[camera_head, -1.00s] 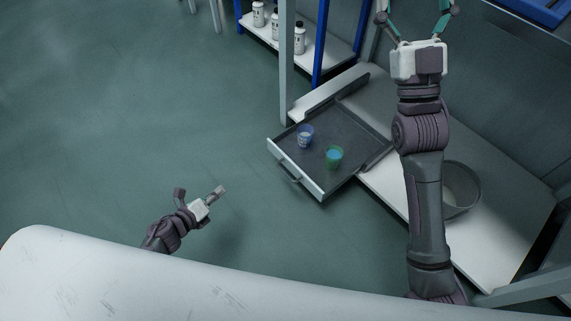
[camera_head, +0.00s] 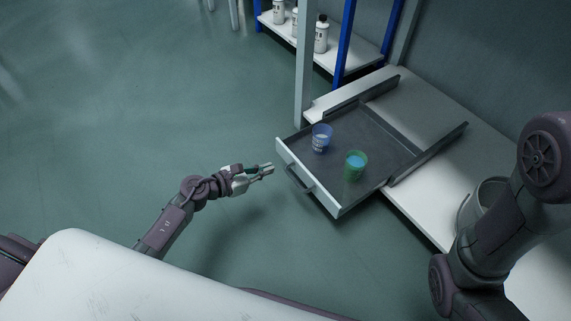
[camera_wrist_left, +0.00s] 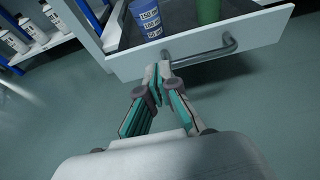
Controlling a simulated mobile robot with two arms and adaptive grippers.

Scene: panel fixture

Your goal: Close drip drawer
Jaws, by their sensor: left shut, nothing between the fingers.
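The drip drawer (camera_head: 375,143) is pulled out from the fixture, with a white front panel and a grey bar handle (camera_head: 299,180). A blue cup (camera_head: 321,138) and a green cup (camera_head: 355,166) stand in it. My left gripper (camera_head: 271,169) is shut and empty, a little left of the drawer front, apart from it as far as I can tell. In the left wrist view the shut fingertips (camera_wrist_left: 158,68) point at the white drawer front (camera_wrist_left: 125,66), next to the left end of the handle (camera_wrist_left: 205,54). My right arm is at the right edge; its gripper is out of view.
A white shelf (camera_head: 440,100) carries the drawer on its rails, with a grey bucket (camera_head: 482,200) at its right. A grey post (camera_head: 303,65) stands by the drawer's back left corner. White bottles (camera_head: 321,35) stand on a blue-framed rack behind. The floor at left is clear.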

